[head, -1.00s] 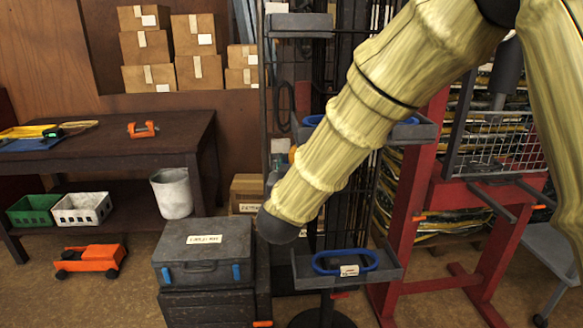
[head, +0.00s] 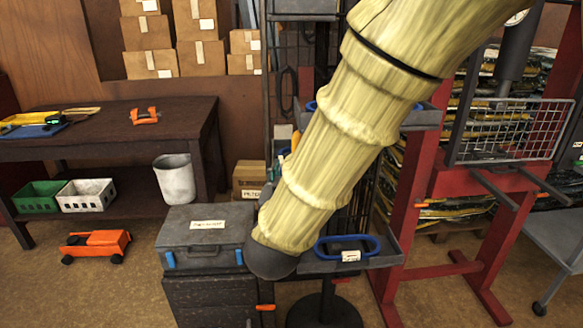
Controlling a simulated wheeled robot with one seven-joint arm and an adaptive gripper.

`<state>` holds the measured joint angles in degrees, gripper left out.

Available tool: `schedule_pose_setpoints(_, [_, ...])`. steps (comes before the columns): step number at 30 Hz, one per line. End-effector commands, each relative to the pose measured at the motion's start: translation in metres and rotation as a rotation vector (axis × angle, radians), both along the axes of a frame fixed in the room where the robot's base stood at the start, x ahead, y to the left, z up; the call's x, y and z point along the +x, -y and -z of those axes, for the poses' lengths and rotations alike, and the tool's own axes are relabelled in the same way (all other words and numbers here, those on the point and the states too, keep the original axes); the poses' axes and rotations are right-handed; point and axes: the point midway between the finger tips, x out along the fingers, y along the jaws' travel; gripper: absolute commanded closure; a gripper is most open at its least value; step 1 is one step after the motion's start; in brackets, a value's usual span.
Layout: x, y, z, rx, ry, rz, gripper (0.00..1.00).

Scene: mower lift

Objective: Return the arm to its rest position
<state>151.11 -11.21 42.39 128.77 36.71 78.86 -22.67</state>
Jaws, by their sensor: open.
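My arm, in a pale yellow ribbed sleeve, crosses the head view from the upper right down to the lower middle. It ends in a dark grey rounded cap beside the grey toolbox (head: 205,252) and a small tray (head: 385,254) holding a blue oval ring (head: 347,241). I cannot tell whether the cap touches either one. No gripper fingers show in the view. My arm hides part of the black rack behind it.
A dark workbench (head: 110,150) with an orange clamp (head: 144,116) stands at the left. An orange toy truck (head: 96,245) sits on the floor. A red frame (head: 400,220) with a wire grid (head: 510,130) stands at the right. Open floor shows at the lower left.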

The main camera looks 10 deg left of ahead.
Motion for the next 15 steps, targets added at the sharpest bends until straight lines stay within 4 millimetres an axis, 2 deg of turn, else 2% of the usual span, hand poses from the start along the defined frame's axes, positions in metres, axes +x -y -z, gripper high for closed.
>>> schedule_pose_setpoints(5, [-0.0063, 0.0005, -0.0003, 0.000, 0.001, 0.000, 0.57])
schedule_pose_setpoints(15, [-0.0048, 0.0030, 0.0044, -0.001, -0.009, 0.000, 0.57])
